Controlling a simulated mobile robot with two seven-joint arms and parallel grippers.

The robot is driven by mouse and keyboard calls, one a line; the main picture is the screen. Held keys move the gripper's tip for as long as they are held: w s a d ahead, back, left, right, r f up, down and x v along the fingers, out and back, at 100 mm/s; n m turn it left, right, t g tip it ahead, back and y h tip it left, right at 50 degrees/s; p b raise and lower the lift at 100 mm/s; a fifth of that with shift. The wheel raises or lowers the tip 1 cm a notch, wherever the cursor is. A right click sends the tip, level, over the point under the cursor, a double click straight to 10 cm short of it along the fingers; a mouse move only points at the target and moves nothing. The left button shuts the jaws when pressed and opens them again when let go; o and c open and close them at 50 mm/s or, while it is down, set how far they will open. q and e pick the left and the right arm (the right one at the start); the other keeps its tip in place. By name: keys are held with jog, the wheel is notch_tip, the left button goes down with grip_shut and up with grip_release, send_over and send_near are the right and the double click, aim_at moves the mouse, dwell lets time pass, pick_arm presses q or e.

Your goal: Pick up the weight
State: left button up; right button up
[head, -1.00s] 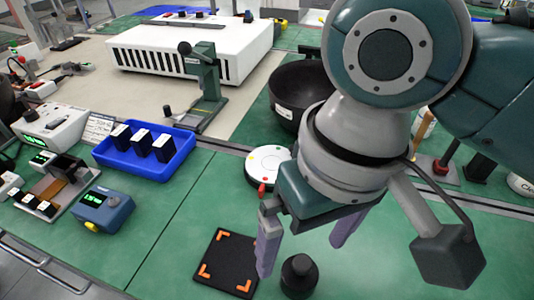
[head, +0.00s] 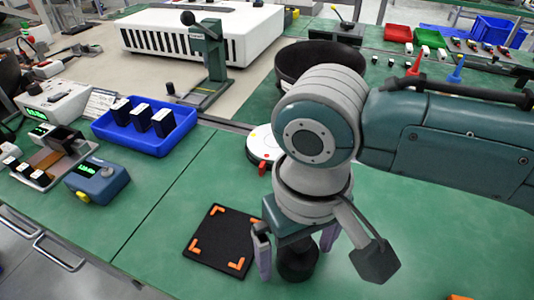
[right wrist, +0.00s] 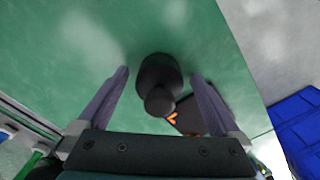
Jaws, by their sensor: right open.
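The weight (head: 297,262) is a dark, round-bodied piece with a knob on top. It stands upright on the green bench, just right of a black mat with orange corner marks (head: 222,240). My right gripper (head: 296,262) is open above it, its two purple-grey fingers on either side of the weight in the head view. In the right wrist view the weight (right wrist: 158,75) shows between and beyond the open fingertips, its knob toward the camera. I cannot tell whether a finger touches it. My left gripper is not in view.
A blue tray with black blocks (head: 146,141) and a blue-grey meter (head: 97,182) stand at left. A white round device (head: 262,146) and a black bowl (head: 318,60) are behind my right gripper. The green bench front left of the mat is clear.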

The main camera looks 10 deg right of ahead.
jog(key=shift+f, duration=0.15)
grip_shut()
dwell(0.8)
jog(key=shift+w, duration=0.1)
